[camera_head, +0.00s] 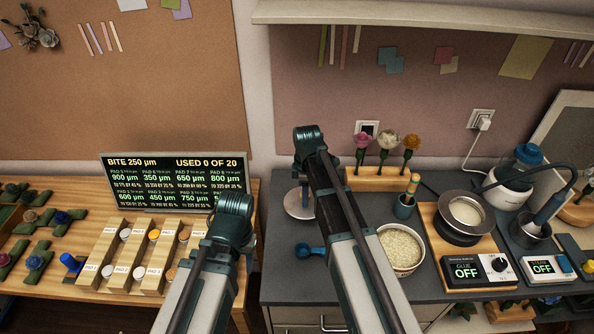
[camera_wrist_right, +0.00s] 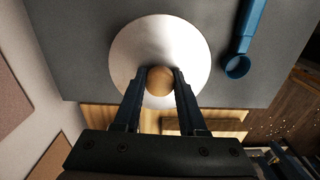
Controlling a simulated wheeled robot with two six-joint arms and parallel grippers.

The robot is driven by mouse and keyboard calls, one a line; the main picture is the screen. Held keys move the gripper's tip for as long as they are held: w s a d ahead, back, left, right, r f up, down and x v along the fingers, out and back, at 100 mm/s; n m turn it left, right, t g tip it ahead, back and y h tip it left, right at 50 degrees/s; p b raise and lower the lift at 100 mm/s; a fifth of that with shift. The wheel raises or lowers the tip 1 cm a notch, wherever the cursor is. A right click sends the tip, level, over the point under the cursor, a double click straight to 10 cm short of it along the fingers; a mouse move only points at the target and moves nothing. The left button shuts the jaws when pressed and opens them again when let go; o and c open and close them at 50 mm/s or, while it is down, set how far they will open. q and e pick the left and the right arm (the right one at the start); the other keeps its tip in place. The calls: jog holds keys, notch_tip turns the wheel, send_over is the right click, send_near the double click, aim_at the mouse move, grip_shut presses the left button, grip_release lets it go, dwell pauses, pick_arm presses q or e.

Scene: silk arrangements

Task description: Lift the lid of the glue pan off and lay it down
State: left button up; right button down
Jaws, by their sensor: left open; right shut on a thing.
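The glue pan (camera_head: 467,214) stands uncovered on its wooden base at the right of the grey counter, with pale glue inside. Its lid, a round metal disc (camera_head: 297,205) with a wooden knob, is at the counter's left, partly hidden by my right arm. The right wrist view shows the lid (camera_wrist_right: 190,45) whole, with my right gripper (camera_wrist_right: 161,78) shut on its wooden knob (camera_wrist_right: 160,88). I cannot tell whether the lid touches the counter.
A blue scoop (camera_head: 309,250) lies near the lid; it also shows in the right wrist view (camera_wrist_right: 240,62). A glue control box (camera_head: 480,268) fronts the pan.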

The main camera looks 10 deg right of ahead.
aim_at(297, 189)
jog(key=w+a+r+p, duration=0.1)
jog(key=w+a+r, duration=0.1)
jog(key=w, duration=0.6)
jog(key=shift+n, duration=0.3)
jog(key=f+b, duration=0.7)
jog(key=shift+s+d+f, duration=0.1)
jog(key=shift+s+d, duration=0.2)
jog(key=shift+s, duration=0.05)
jog(key=shift+f+b, duration=0.9)
jog(key=shift+f, duration=0.1)
dwell(0.4)
jog(key=shift+c, duration=1.9)
grip_release()
jog(key=shift+r, duration=0.2)
